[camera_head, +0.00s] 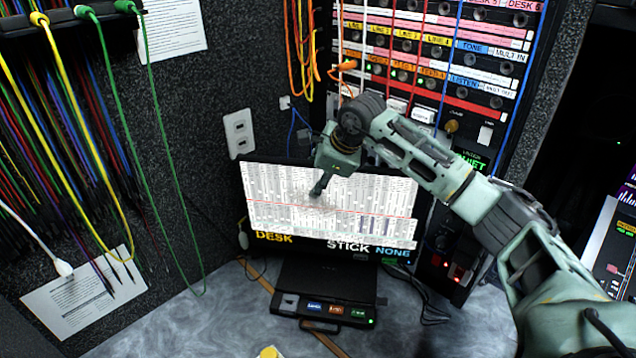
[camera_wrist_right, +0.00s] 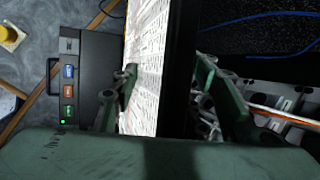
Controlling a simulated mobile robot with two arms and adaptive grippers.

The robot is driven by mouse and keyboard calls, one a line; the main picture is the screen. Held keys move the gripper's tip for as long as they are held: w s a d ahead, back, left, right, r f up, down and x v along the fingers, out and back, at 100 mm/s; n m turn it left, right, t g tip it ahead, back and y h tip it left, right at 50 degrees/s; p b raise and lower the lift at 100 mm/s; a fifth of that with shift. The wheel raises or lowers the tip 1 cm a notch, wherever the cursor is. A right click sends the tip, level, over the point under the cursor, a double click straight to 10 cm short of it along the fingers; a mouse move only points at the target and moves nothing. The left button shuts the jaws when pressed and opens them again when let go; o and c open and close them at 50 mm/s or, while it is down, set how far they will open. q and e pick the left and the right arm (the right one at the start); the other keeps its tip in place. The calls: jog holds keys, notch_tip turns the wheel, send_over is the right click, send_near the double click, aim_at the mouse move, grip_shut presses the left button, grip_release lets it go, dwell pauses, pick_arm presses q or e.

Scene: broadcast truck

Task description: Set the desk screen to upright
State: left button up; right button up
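The desk screen (camera_head: 330,228), a black-framed panel showing a white chart and the words DESK, STICK and NONE, stands behind a black base unit (camera_head: 325,309). It looks leaned back, though its exact angle is hard to judge. My right gripper (camera_head: 326,172) reaches down over its top edge, one finger in front of the lit face. In the right wrist view the gripper (camera_wrist_right: 165,82) is open with its fingers on either side of the screen (camera_wrist_right: 150,50). I cannot tell whether either finger touches it. My left gripper is not in view.
A rack of labelled patch panels (camera_head: 430,60) rises behind the screen. Hanging coloured cables (camera_head: 75,130) line the left wall. The grey desk (camera_head: 190,325) has clear room at front left. A yellow object (camera_head: 268,352) sits at its front edge.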

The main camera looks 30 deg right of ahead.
jog(key=shift+s+f, duration=0.1)
jog(key=shift+f, duration=0.1)
jog(key=v, duration=1.2)
jog(key=shift+a, duration=0.1)
dwell(0.4)
